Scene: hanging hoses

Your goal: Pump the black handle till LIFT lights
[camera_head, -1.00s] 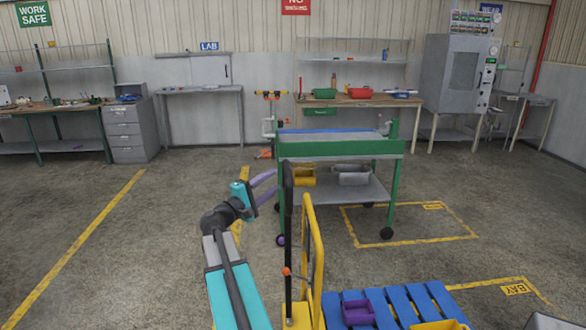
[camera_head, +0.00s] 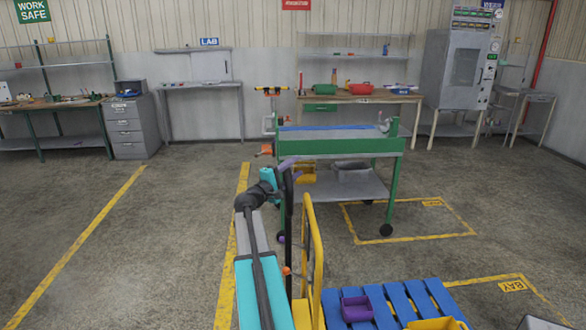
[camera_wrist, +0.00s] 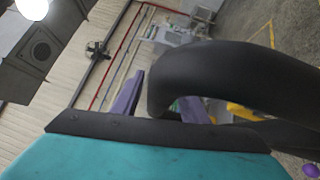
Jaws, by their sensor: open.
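The black handle (camera_head: 289,215) stands upright beside the yellow frame (camera_head: 317,265) of a truck, with an orange mark low on it. My gripper (camera_head: 288,168), with purple fingers, is open at the handle's top. In the wrist view the handle's thick curved top (camera_wrist: 225,70) looms close and hides part of my gripper (camera_wrist: 158,100), whose purple fingers show on either side of the bend. I cannot tell whether the fingers touch the handle. I cannot make out a LIFT light.
A blue pallet (camera_head: 385,305) with a purple bin (camera_head: 357,308) lies right of the frame. A green trolley (camera_head: 340,147) stands just beyond the handle. The floor to the left is open, with yellow lines. Benches and a grey cabinet (camera_head: 462,75) line the back wall.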

